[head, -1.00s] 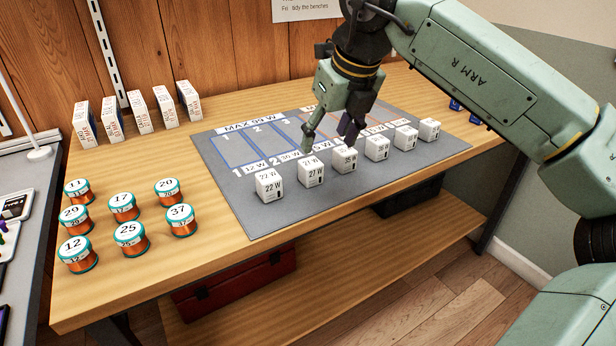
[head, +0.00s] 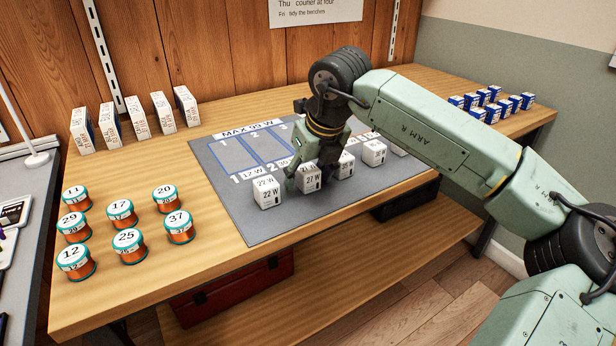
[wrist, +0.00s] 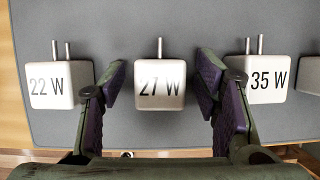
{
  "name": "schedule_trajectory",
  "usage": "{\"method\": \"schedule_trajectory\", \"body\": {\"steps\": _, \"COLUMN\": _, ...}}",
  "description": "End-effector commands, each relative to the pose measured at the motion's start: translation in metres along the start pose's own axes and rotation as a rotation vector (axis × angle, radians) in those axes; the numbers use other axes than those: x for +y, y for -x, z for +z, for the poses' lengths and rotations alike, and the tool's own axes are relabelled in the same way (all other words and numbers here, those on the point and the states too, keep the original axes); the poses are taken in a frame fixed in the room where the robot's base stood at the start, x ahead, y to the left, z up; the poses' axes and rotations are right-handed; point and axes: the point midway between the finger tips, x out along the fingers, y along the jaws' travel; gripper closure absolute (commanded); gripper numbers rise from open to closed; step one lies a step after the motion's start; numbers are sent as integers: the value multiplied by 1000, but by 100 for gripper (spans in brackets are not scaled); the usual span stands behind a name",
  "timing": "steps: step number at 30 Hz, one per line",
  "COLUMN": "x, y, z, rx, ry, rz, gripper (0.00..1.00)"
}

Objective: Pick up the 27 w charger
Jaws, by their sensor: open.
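The 27 W charger (head: 308,180) is a white block standing on the grey mat (head: 262,229), in a row of similar chargers.
The 22 W charger (wrist: 58,84) stands close on the left and the 35 W charger (wrist: 266,79) close on the right. Several labelled coils (head: 129,246) and white boxes (head: 137,118) stand on the left of the bench. Small blue items (head: 490,103) stand at the far right.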

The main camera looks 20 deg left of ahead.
Motion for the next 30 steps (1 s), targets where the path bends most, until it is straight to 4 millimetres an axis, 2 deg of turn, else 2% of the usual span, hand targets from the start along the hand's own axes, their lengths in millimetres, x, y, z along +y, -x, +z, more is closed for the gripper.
{"method": "schedule_trajectory", "body": {"steps": 2, "x": 0, "y": 0, "z": 0, "rx": 0, "ry": 0, "rz": 0, "gripper": 43}}
{"method": "schedule_trajectory", "body": {"steps": 25, "x": 0, "y": 1, "z": 0, "rx": 0, "ry": 0, "rz": 0, "gripper": 95}}
{"method": "schedule_trajectory", "body": {"steps": 30, "x": 0, "y": 1, "z": 0, "rx": -1, "ry": 0, "rz": 0, "gripper": 96}}
